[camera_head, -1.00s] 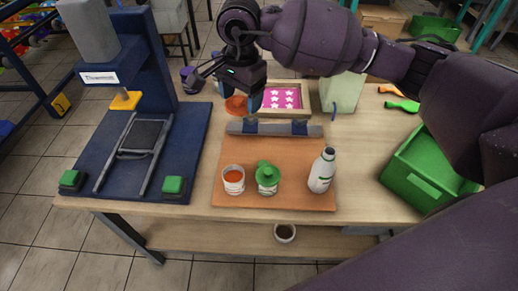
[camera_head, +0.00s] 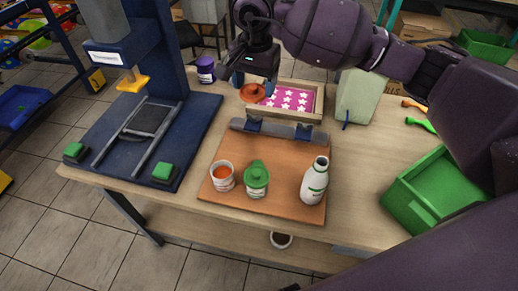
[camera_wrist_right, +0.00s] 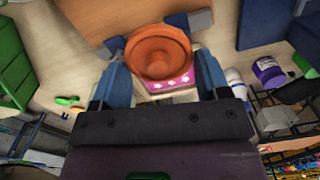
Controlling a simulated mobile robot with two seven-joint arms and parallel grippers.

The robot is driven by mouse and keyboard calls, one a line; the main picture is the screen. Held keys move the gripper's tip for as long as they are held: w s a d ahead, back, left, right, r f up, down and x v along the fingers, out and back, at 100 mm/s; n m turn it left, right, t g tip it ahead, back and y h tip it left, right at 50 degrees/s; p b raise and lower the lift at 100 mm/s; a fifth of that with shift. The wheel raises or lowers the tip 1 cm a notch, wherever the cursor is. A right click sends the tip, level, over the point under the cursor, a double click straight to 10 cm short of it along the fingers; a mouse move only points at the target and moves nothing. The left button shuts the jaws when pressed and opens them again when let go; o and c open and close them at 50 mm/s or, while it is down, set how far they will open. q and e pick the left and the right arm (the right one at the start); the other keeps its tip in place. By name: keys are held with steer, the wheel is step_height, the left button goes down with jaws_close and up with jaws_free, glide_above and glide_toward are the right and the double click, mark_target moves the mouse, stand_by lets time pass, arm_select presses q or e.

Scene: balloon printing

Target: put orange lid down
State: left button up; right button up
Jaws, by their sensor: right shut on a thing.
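The orange lid (camera_head: 253,93) is round with a raised knob. My right gripper (camera_head: 254,87) is shut on it, near the left corner of the wooden frame in the head view. In the right wrist view the lid (camera_wrist_right: 158,52) sits between the two blue fingers, overlapping the pink sheet behind it. Whether it touches the table cannot be told. An open white jar with orange contents (camera_head: 222,176) stands on the brown board (camera_head: 285,165). My left gripper is not in view.
A green-lidded jar (camera_head: 256,180) and a white bottle (camera_head: 314,182) stand on the board. The wooden frame (camera_head: 312,117) with its pink starred sheet lies behind. A purple jar (camera_head: 206,70) stands at the back left, beside the blue press (camera_head: 155,60). A green bin (camera_head: 433,190) is at right.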

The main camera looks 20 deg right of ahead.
steer(key=shift+d+n, duration=0.15)
steer(key=shift+n, duration=0.25)
steer(key=shift+d+n, duration=0.15)
steer(key=shift+n, duration=0.15)
steer(key=shift+f, duration=0.1)
steer(key=b, duration=0.1)
glide_above(257, 148)
step_height(257, 148, down, 16)
steer(key=shift+r, duration=0.25)
steer(key=shift+f+b, duration=0.5)
steer(key=shift+f, duration=1.75)
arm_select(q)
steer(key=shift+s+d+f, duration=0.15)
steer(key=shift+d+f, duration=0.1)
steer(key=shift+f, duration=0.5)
arm_select(e)
steer(key=shift+r, duration=0.1)
